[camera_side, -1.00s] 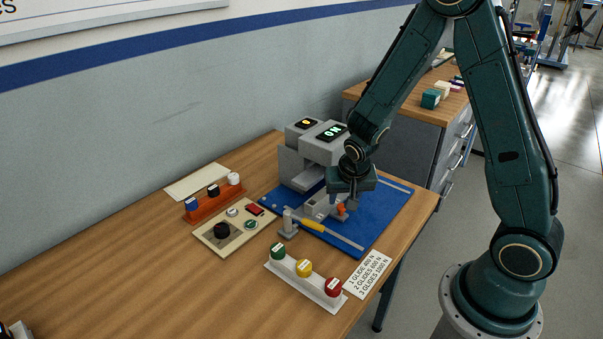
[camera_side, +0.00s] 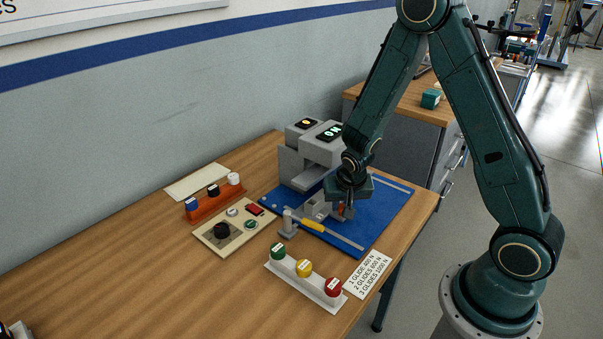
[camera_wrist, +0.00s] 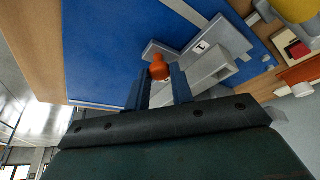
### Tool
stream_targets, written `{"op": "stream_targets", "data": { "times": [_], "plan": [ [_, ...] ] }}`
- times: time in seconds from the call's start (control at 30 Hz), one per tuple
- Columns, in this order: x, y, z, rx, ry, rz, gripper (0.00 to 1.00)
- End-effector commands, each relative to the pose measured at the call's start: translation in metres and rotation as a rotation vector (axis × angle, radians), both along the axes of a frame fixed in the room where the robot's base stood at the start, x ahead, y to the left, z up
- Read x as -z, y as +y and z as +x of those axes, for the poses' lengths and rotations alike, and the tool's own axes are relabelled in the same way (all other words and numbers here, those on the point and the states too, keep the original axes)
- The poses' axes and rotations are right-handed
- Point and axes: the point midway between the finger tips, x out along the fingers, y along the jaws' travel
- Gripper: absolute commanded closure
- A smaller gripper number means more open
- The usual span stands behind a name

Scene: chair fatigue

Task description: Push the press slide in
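The press slide is a grey block with an orange knob (camera_wrist: 158,68) on the blue base plate (camera_side: 385,215). A grey channel part with a small "T"-like label (camera_wrist: 203,47) lies beside the knob in the wrist view. My gripper (camera_side: 345,209) is lowered over the slide, pointing down. In the wrist view my gripper's two fingers (camera_wrist: 160,76) stand apart with the orange knob between their tips. Whether they touch the knob is hard to tell. The grey press (camera_side: 318,150) with two lit displays stands behind. In the side view the fingers partly hide the knob.
A white rack of green, yellow and red knobs (camera_side: 318,290), a beige control panel (camera_side: 222,236) and an orange rack (camera_side: 206,204) stand nearby.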

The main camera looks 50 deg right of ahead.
Motion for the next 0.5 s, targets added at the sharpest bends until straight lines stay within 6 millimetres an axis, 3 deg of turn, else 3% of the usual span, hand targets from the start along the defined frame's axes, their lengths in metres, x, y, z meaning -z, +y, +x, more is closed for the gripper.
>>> {"op": "stream_targets", "data": {
  "times": [0.03, 0.1, 0.3, 0.5],
  "plan": [
    [0.000, 0.000, 0.000, 0.000, 0.000, 0.000, 0.89],
    [0.000, 0.000, 0.000, 0.000, 0.000, 0.000, 1.00],
    [0.000, 0.000, 0.002, 0.000, 0.000, 0.000, 1.00],
    [0.000, 0.000, 0.017, 0.000, 0.000, 0.000, 1.00]
  ]
}}
